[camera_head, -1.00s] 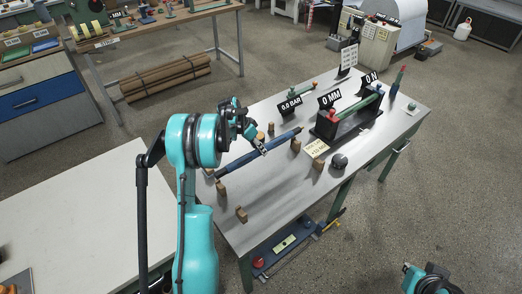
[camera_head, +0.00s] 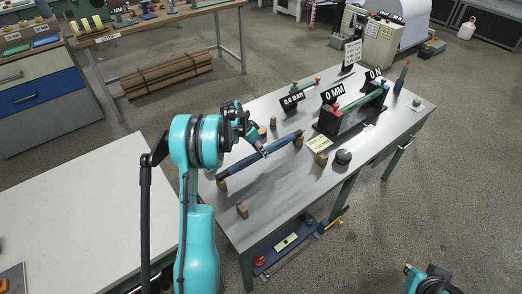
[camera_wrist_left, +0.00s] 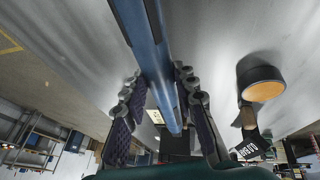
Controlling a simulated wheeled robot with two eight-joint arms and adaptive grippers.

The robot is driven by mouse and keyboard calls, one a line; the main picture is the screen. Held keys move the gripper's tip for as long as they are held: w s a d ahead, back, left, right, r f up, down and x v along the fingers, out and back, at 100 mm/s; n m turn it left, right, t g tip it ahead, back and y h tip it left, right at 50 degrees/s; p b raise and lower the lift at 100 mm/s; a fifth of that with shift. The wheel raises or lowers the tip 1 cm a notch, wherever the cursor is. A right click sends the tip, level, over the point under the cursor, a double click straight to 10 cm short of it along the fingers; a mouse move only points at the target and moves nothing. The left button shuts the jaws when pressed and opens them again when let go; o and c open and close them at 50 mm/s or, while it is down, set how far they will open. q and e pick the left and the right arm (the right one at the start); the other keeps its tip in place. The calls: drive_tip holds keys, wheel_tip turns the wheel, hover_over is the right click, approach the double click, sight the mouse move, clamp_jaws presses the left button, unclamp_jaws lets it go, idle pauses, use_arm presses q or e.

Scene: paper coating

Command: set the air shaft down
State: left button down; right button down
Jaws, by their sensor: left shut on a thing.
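The air shaft is a long blue bar with dark ends (camera_head: 240,163), lying diagonally over the near left part of the steel table. My left gripper (camera_head: 263,150) is shut on it near its middle. In the left wrist view the shaft (camera_wrist_left: 150,45) runs between the two dark fingers of the gripper (camera_wrist_left: 163,82). Its ends are at two wooden blocks, one at the near left (camera_head: 222,185) and one at the far right (camera_head: 299,143). I cannot tell whether it touches them. My right gripper is out of view; only part of that arm shows at bottom right.
Other wooden blocks stand at the front (camera_head: 241,210), behind the shaft (camera_head: 273,123) and beside the yellow note (camera_head: 319,143). A black stand with a green roller (camera_head: 350,112) and a dark knob (camera_head: 342,157) are to the right. A white table (camera_head: 90,215) is at left.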

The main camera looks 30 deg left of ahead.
use_arm(q)
drive_tip(key=shift+f, duration=0.3)
drive_tip(key=c, duration=1.1)
unclamp_jaws()
drive_tip(key=v, duration=1.2)
drive_tip(key=shift+r, duration=0.1)
